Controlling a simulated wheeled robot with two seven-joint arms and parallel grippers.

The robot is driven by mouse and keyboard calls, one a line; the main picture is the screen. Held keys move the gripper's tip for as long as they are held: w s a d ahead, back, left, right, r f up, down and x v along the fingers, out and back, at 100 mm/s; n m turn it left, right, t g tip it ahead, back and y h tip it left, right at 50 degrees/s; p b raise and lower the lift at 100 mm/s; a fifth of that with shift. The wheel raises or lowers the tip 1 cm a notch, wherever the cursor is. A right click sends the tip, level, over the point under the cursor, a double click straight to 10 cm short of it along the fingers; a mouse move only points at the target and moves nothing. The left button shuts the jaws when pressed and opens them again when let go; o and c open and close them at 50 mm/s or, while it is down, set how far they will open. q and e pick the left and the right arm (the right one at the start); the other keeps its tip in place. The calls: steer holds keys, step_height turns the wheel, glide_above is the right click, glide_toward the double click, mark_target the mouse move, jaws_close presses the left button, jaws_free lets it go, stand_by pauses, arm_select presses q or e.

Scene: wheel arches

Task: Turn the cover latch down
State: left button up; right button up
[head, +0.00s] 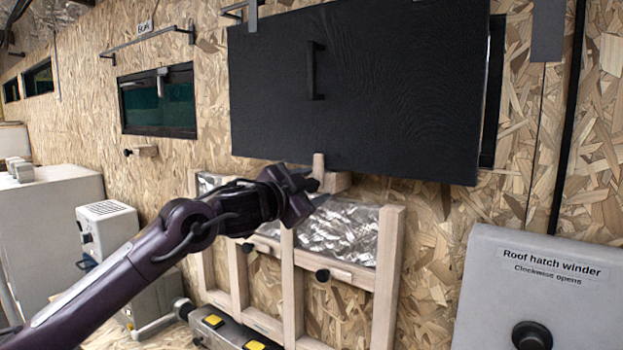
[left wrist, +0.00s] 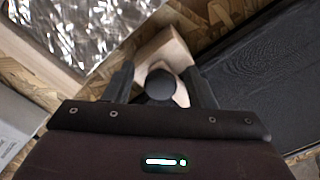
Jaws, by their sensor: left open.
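The cover is a large black panel (head: 370,90) with a black handle (head: 315,70), upright against the chipboard wall. A pale wooden latch (head: 318,164) stands upright at its lower edge, its upper end overlapping the panel. A wooden block (head: 337,181) sits behind it. My left gripper (head: 308,185) is at the latch, partly hiding its lower part. In the left wrist view, a round black knob (left wrist: 160,85) on pale wood (left wrist: 166,48) lies between the open fingers (left wrist: 160,96). I cannot tell whether they touch it. My right gripper is not in view.
A wooden frame (head: 391,260) with silvery foil (head: 345,232) and small black knobs stands below the cover. A grey roof hatch winder box (head: 545,285) is at the lower right. A small window (head: 160,102) with a similar wooden latch (head: 143,150) is at the left.

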arm_select(q)
steer(key=c, duration=1)
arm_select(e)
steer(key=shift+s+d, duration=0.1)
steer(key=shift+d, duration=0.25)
